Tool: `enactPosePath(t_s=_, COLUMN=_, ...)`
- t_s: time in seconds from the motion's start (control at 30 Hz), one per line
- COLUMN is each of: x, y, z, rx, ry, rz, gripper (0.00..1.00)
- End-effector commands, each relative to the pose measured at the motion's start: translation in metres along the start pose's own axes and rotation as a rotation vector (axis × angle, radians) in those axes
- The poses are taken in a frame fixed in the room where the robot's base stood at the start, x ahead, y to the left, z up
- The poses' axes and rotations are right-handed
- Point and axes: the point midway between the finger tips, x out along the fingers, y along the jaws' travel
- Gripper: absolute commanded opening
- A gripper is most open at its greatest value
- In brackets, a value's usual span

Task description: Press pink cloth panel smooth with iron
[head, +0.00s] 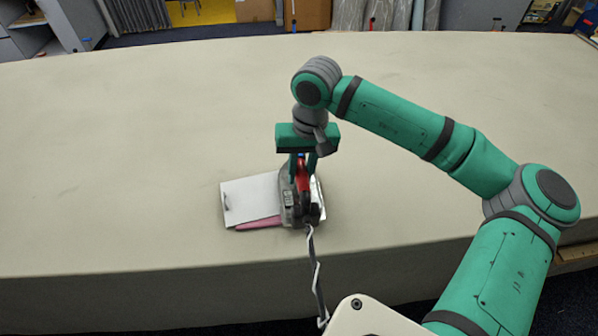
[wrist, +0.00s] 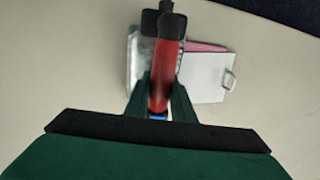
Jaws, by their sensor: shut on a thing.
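My gripper (head: 302,170) is shut on the red handle of an iron (head: 287,205) with a dark and grey body and points downward. In the wrist view the red handle (wrist: 164,65) lies between the fingers. A pink cloth panel (head: 258,223) shows only as a thin strip along the near edge of a flat white piece (head: 250,195). It also shows as a strip in the wrist view (wrist: 208,47). The white piece and the iron hide the rest. The iron overlaps the white piece's right part in the head view. I cannot tell whether its sole touches anything.
The long beige cloth table (head: 130,130) is clear around these things. A small wire-like handle (wrist: 230,79) sits on the white piece. A pale cord (head: 316,270) runs from the iron over the table's near edge. Boxes and rolls stand beyond the far edge.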

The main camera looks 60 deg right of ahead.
Motion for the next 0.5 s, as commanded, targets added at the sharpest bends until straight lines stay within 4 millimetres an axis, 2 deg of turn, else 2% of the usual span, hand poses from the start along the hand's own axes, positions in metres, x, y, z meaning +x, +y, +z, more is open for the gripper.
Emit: enactPosePath(t_s=0.5, x=0.0057, y=-0.0024, z=-0.0005, rx=-0.006, ry=0.002, rz=-0.001, gripper=0.0)
